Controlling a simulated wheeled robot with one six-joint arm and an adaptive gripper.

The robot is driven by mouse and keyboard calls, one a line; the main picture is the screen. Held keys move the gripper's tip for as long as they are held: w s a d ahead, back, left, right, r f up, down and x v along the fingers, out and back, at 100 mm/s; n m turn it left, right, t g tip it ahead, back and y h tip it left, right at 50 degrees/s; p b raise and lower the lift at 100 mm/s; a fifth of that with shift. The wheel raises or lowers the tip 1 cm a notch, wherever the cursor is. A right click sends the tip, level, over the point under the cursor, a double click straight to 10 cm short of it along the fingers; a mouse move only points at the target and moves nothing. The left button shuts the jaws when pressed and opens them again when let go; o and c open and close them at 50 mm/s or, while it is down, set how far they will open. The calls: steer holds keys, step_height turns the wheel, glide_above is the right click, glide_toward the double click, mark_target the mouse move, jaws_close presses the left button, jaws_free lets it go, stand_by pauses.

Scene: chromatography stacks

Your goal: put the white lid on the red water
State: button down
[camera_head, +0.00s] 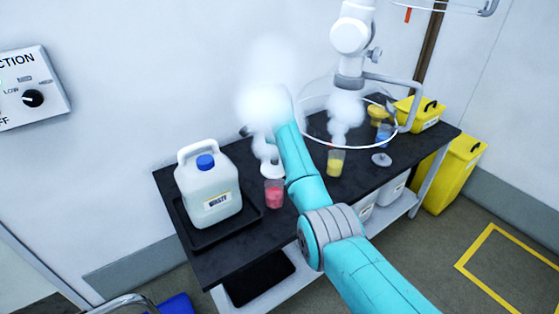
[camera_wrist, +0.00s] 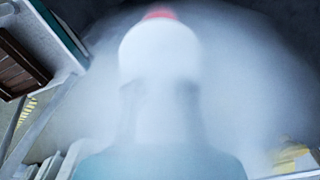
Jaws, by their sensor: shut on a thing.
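The red water is in a clear beaker (camera_head: 274,193) on the black bench, right of the waste jug. Its red shows as a small patch (camera_wrist: 158,14) at the top of the wrist view. A pale rounded white shape, apparently the white lid (camera_wrist: 160,55), stands in front of it, blurred by vapour. My gripper (camera_wrist: 160,100) is shut on it, its fingers faint in the haze. In the head view my arm reaches over the bench behind the beaker, and white vapour covers much of its end. Lid and beaker appear apart, but the haze hides the exact gap.
A waste jug (camera_head: 208,190) with a blue cap stands in a black tray (camera_head: 250,214). A steaming yellow beaker (camera_head: 335,163), a blue beaker (camera_head: 383,137) and a pale disc (camera_head: 381,160) are to the right. A ring-shaped hood edge (camera_head: 302,112) hangs above.

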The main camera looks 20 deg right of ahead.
steer(key=shift+f, duration=2.15)
steer(key=shift+f, duration=0.1)
steer(key=shift+f, duration=0.65)
steer(key=shift+f, duration=0.2)
steer(key=shift+f, duration=0.3)
steer(key=c, duration=0.5)
jaws_free()
